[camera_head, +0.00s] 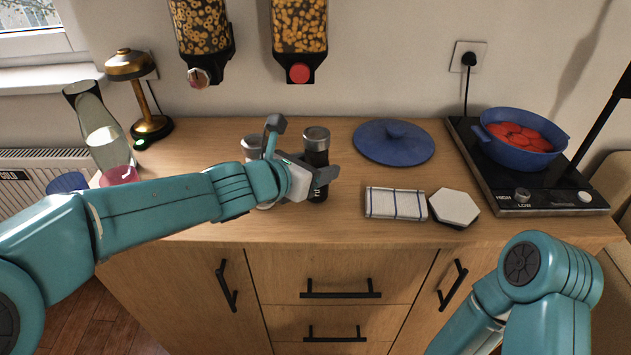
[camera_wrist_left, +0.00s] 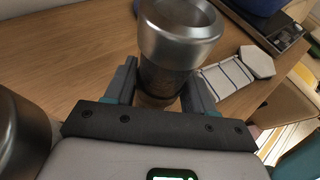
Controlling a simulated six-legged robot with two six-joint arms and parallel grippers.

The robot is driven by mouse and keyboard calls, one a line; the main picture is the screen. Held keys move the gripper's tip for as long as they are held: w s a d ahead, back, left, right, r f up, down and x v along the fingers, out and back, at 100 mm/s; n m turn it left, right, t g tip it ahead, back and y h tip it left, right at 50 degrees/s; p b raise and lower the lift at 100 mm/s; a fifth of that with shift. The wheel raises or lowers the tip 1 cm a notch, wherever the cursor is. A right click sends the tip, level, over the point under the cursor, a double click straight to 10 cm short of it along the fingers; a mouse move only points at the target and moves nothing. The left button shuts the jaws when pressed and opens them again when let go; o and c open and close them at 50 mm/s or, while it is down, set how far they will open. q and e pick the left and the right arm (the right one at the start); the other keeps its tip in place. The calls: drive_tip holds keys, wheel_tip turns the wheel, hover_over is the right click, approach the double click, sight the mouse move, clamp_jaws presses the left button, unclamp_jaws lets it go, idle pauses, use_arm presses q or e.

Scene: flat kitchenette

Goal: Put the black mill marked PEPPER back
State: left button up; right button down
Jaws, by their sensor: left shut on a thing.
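The black mill (camera_head: 316,152) with a steel top stands upright near the middle of the wooden counter. Pale lettering on its lower side is partly covered, so I cannot read the word. My left gripper (camera_head: 303,152) is shut on this mill from the left. In the left wrist view the mill's steel top (camera_wrist_left: 178,45) sits between the two fingers. I cannot tell whether its base touches the counter. A second, pale mill with a steel top (camera_head: 251,148) stands just left, partly hidden by my left arm. My right gripper is out of view; only my right arm shows.
A folded checked cloth (camera_head: 395,203), a white hexagonal coaster (camera_head: 454,207) and a blue lid (camera_head: 393,142) lie to the right. A blue pot (camera_head: 520,140) sits on the hob (camera_head: 500,185). A brass lamp (camera_head: 148,122) and glass bottle (camera_head: 105,140) stand left. Cereal dispensers (camera_head: 300,30) hang above.

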use_arm(q)
drive_tip(key=shift+w+f, duration=0.1)
drive_tip(key=shift+f, duration=0.3)
drive_tip(key=shift+r, duration=0.2)
drive_tip(key=shift+f, duration=0.25)
drive_tip(key=o, duration=1)
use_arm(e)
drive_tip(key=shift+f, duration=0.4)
use_arm(q)
drive_tip(key=shift+r, duration=0.1)
